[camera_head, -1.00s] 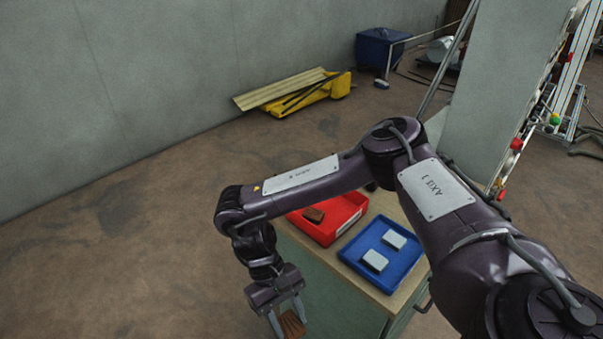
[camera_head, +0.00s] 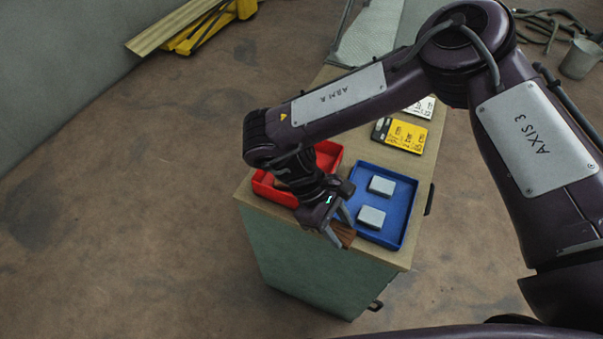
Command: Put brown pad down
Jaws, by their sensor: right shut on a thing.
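The brown pad (camera_head: 343,234) is held between the fingers of my right gripper (camera_head: 341,230). The gripper is shut on it, over the front edge of the cabinet top, just left of the blue tray. I cannot tell whether the pad touches the top. A red tray (camera_head: 328,152) stands left of the blue tray (camera_head: 409,207) and is partly hidden by my right wrist and forearm. The blue tray holds two light grey pads (camera_head: 382,186). My left gripper is not in view.
The trays stand on a wooden-topped green cabinet (camera_head: 300,262). A yellow-and-black item (camera_head: 405,136) and a white one lie farther back on it. Bare strips of top run along its front edge. A bucket (camera_head: 580,58) stands on the floor at the upper right.

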